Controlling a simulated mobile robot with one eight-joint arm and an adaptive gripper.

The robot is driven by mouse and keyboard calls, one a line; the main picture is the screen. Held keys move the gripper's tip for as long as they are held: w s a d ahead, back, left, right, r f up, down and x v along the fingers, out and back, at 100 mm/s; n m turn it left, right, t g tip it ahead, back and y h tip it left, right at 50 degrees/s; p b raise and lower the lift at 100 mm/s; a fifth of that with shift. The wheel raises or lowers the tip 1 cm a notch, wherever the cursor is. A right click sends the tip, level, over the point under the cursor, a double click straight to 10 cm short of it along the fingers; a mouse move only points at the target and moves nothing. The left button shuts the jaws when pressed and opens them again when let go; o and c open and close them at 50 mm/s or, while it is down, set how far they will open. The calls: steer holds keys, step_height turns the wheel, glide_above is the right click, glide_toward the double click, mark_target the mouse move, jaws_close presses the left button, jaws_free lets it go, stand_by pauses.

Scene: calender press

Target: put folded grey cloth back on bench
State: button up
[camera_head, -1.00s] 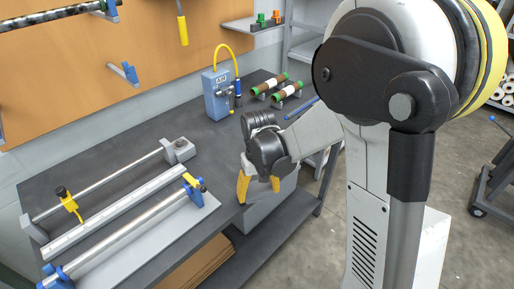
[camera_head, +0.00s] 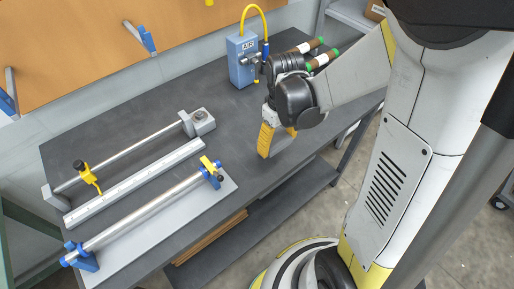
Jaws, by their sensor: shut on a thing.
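My gripper (camera_head: 278,145) hangs over the right front part of the dark grey bench (camera_head: 243,110), with its yellow fingers pointing down. It is shut on the folded grey cloth (camera_head: 281,147), of which only a small grey part shows between and beside the fingers. The cloth is close in colour to the bench top, so I cannot tell whether it touches the bench or hangs just above it.
A long metal rail fixture (camera_head: 135,175) with blue and yellow clamps fills the bench's left side. A blue air box (camera_head: 242,62) with a yellow hose and green-ended rollers (camera_head: 322,58) stand at the back. The bench between them is clear. A lower shelf (camera_head: 250,225) lies beneath.

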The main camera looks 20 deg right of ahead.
steer(key=w+a+f, duration=0.1)
steer(key=w+a+f+b, duration=0.1)
steer(key=w, duration=0.1)
steer(key=w+a+f, duration=0.2)
steer(key=shift+w, duration=0.15)
steer(key=shift+f+b, duration=0.9)
steer(key=shift+f, duration=1.05)
steer(key=shift+f, duration=0.25)
steer(key=o, duration=1.1)
steer(key=shift+r, duration=0.1)
